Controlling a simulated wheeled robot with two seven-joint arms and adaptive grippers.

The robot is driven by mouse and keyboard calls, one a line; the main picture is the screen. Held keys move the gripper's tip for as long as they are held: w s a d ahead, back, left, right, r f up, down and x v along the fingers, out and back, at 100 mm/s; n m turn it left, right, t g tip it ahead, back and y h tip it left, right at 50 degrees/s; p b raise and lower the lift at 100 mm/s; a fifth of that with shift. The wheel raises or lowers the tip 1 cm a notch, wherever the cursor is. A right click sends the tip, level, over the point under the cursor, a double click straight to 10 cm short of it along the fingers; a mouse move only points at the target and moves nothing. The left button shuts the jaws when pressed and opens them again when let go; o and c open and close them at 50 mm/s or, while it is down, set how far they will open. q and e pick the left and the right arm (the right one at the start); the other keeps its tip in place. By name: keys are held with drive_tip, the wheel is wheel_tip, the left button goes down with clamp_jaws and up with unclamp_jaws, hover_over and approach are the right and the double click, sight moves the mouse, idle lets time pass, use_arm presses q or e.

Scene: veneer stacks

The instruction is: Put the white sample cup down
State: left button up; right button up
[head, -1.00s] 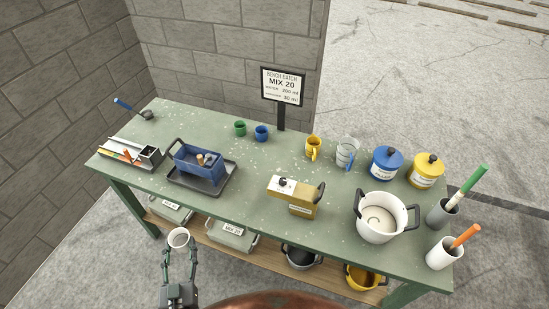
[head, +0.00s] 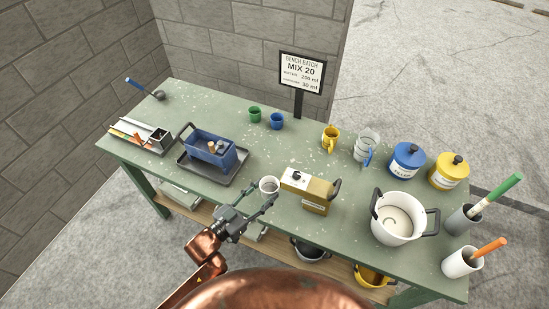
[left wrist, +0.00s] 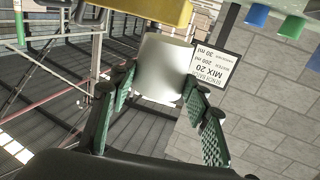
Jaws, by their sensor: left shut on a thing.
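The white sample cup (head: 269,187) is between the fingers of my left gripper (head: 263,197), at the front edge of the green bench (head: 222,132), left of the yellow box-shaped device. In the left wrist view the cup (left wrist: 163,70) sits between the two green-padded fingers (left wrist: 157,90), and the gripper is shut on it. The cup looks upright in the head view. I cannot tell whether its base touches the bench top. My right gripper is not in view.
A yellow device (head: 309,191) stands just right of the cup. A blue bin (head: 211,148) on a dark tray (head: 188,169) is to the left. Green (head: 255,114) and blue (head: 277,121) cups stand behind. A white pot (head: 397,221) is at the right. Bench top behind the cup is clear.

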use_arm(q)
drive_tip(key=shift+w+d+f+g+h, duration=0.15)
drive_tip(key=shift+d+f+g+h, duration=0.05)
drive_tip(key=shift+d+g+h, duration=0.1)
drive_tip(key=shift+w+a+f+m, duration=0.1)
drive_tip(key=shift+f+m, duration=0.1)
drive_tip(key=shift+m, duration=0.1)
drive_tip(key=w+a+f, duration=0.2)
drive_tip(key=a+f, duration=0.1)
drive_tip(key=w+a+f+b, duration=0.1)
drive_tip(key=w+a+f, duration=0.4)
drive_tip(key=w+a, duration=0.1)
drive_tip(key=shift+w+a+f, duration=0.25)
drive_tip(key=shift+a+f, duration=0.1)
drive_tip(key=shift+f, duration=0.05)
drive_tip(key=shift+w+a+f+b, duration=0.2)
drive_tip(key=shift+a+f+b, duration=0.1)
drive_tip(key=shift+f, duration=0.15)
drive_tip(key=shift+w+f, duration=0.1)
drive_tip(key=shift+f, duration=1.45)
